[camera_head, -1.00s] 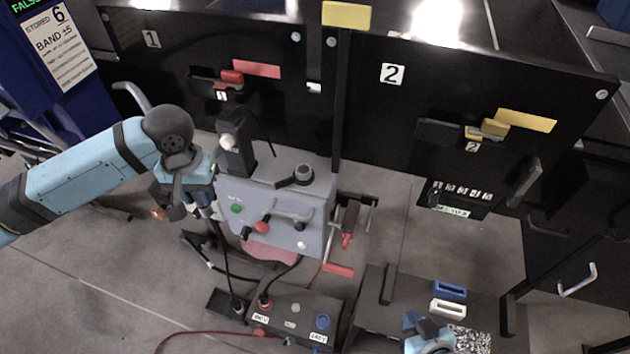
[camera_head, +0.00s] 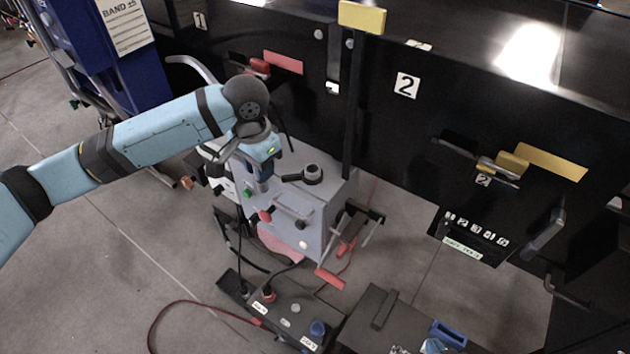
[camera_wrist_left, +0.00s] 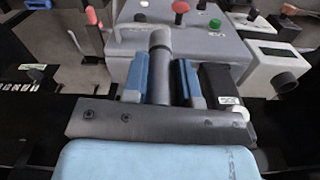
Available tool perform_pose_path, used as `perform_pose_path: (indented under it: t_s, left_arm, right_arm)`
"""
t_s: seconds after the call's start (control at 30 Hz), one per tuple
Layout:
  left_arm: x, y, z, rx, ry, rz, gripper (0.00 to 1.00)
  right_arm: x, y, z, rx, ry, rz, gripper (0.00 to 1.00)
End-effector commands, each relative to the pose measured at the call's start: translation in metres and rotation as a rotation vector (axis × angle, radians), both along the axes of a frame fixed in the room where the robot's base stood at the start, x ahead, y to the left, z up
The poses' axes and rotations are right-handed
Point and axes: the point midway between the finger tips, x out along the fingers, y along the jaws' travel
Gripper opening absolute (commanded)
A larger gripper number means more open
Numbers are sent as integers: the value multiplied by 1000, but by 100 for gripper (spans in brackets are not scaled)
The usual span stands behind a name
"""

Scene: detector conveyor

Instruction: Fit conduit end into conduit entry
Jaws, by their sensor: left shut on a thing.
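My left gripper (camera_head: 264,182) is over the left part of the grey control box (camera_head: 322,212). In the left wrist view its two blue fingers (camera_wrist_left: 162,85) are shut around a grey cylindrical piece with a lighter rounded tip, apparently the conduit end (camera_wrist_left: 160,42). The tip points towards the control box (camera_wrist_left: 133,68). A round dark fitting with a lever (camera_head: 312,174) stands on the box top, apart from the gripper; I cannot tell whether it is the conduit entry.
A black block (camera_wrist_left: 219,86) stands close beside the fingers in the left wrist view. A dark cable (camera_head: 239,235) hangs below the left arm. A black socket box (camera_head: 292,310) sits on the floor in front. Black cabinets (camera_head: 400,130) close off the back.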

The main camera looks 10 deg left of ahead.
Motion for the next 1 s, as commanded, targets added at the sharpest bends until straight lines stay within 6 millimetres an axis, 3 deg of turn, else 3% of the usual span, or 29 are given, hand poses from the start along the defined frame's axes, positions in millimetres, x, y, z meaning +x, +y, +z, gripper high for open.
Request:
perform_pose_path:
  t_s: [0.3,0.6,0.83,1.0]
  left_arm:
    - [60,-40,10,-2,-7,-681,0]
    - [99,-75,29,3,-4,-1244,0]
    - [109,-85,36,4,-1,-1429,0]
    - [110,-85,18,3,2,-1447,0]
  right_arm:
    - [0,5,-29,6,4,6,0]
    - [0,7,-45,10,3,10,0]
    - [1,6,-49,8,1,10,0]
    - [1,5,-46,7,1,10,0]
